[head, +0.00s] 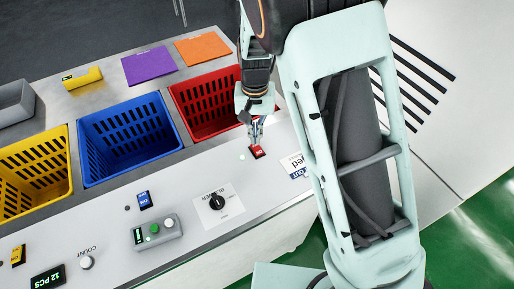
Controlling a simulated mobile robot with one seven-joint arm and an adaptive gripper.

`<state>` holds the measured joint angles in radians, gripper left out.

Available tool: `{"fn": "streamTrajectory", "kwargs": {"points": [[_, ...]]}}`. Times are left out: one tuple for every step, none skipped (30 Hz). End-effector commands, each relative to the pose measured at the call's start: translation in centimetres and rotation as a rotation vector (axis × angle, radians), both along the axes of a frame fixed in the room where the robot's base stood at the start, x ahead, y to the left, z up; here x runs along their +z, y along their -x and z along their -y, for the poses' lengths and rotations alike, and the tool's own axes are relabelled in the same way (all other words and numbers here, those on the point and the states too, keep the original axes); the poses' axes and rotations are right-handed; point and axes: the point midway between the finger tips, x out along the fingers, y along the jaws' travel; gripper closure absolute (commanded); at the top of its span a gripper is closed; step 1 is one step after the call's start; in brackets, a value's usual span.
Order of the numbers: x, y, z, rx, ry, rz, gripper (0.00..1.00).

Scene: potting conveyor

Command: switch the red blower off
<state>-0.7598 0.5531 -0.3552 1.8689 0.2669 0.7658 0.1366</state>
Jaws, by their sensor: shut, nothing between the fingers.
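A small red switch (257,152) sits on the pale panel in front of the red basket, near the right part of the panel. My gripper (257,143) is shut and empty, pointing down with its fingertips at the switch. I cannot tell whether the fingertips touch it. The switch's marking is too small to read, and my fingers hide part of its upper edge. A blower itself is not clearly visible.
A blue switch (145,200), a yellow switch (18,255), a black dial (217,202) and a grey button box (157,232) are on the panel. Yellow (62,185), blue (175,150) and red (190,117) baskets stand behind it.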

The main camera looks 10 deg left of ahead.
Motion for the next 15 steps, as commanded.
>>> {"fn": "streamTrajectory", "kwargs": {"points": [[-0.16,0.01,0.01,0.000,0.000,0.000,1.00],[-0.21,0.01,0.02,0.000,0.000,0.000,1.00],[-0.27,0.01,0.02,0.000,0.000,0.000,1.00],[-0.32,0.01,0.02,0.000,0.000,0.000,1.00],[-0.36,0.01,0.02,0.000,0.000,0.000,1.00],[-0.42,0.01,0.02,0.000,0.000,0.000,1.00],[-0.47,0.01,0.02,0.000,0.000,0.000,1.00],[-0.52,0.01,0.02,0.000,0.000,0.000,1.00],[-0.58,0.01,0.02,0.000,0.000,0.000,1.00],[-0.62,0.01,0.02,0.000,0.000,0.000,1.00],[-0.67,0.01,0.03,0.000,0.000,0.000,1.00],[-0.73,0.01,0.03,0.000,0.000,0.000,1.00],[-0.77,0.01,0.03,0.000,0.000,0.000,1.00],[-0.82,0.01,0.03,0.000,0.000,0.000,1.00],[-0.88,0.01,0.03,0.000,0.000,0.000,1.00]]}}
